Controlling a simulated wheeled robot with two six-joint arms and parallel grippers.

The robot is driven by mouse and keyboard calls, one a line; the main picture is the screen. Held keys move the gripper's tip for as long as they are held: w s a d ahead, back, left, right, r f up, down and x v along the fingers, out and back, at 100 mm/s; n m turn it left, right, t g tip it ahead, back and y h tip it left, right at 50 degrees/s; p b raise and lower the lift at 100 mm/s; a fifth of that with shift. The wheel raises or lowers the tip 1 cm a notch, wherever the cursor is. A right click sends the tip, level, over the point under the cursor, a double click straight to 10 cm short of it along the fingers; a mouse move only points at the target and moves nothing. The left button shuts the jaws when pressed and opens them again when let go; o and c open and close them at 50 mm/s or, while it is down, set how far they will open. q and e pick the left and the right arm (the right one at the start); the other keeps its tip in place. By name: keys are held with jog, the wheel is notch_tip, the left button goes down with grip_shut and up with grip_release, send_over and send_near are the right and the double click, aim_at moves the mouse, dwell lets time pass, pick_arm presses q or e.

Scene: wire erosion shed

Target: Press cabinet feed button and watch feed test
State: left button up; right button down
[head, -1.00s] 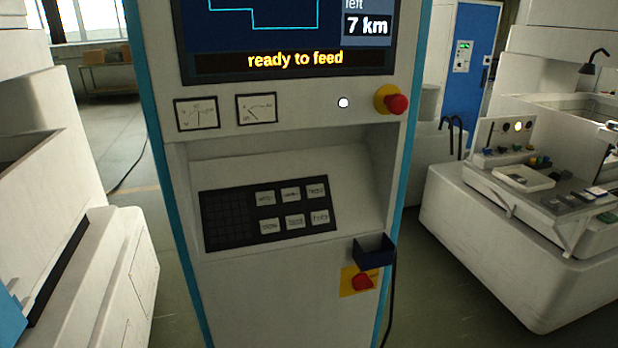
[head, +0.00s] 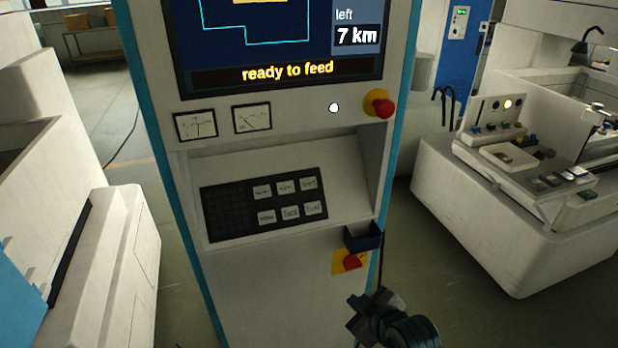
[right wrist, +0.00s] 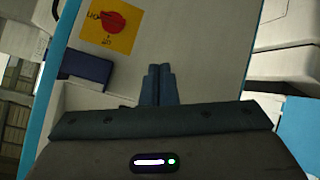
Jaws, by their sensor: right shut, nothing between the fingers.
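The tall white control cabinet (head: 285,290) with blue edges stands in front of me. Its screen (head: 290,40) reads "ready to feed" and "7 km" left. Below the screen is a recessed black keypad panel (head: 225,212) with two rows of pale buttons (head: 286,187), their labels too small to read. My right gripper (head: 358,310) is in the head view at the lower right, below the keypad and in front of the cabinet. It is shut and empty; its closed fingers also show in the right wrist view (right wrist: 158,85). My left gripper is not in view.
A red emergency knob (head: 384,107) sits right of a white round lamp (head: 333,108). A dark blue box (head: 362,238) juts out right of the keypad, above a red knob on a yellow plate (head: 338,262). White machines (head: 500,215) flank the cabinet.

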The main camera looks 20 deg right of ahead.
aim_at(308, 183)
jog(key=w+a+r+n+t+y, duration=0.1)
jog(key=w+r+n+t, duration=0.2)
jog(key=w+r, duration=0.4)
jog(key=w+a+r+n+t, duration=0.2)
jog(key=w+r+t, duration=0.3)
jog(key=r, duration=1)
jog(key=shift+w+n+t+y, duration=0.35)
jog(key=shift+w+n, duration=0.25)
jog(key=shift+w, duration=0.5)
jog(key=shift+w+a+f+b, duration=0.1)
jog(key=shift+w+f+b, duration=0.75)
jog(key=shift+w, duration=0.35)
jog(key=shift+w+d+f+b, duration=0.1)
jog(key=shift+w+f+b, duration=0.75)
jog(key=shift+w, duration=0.3)
jog(key=shift+w+a+f+b, duration=0.1)
jog(key=shift+w+f+b, duration=0.75)
jog(key=shift+w, duration=0.35)
jog(key=shift+f, duration=0.1)
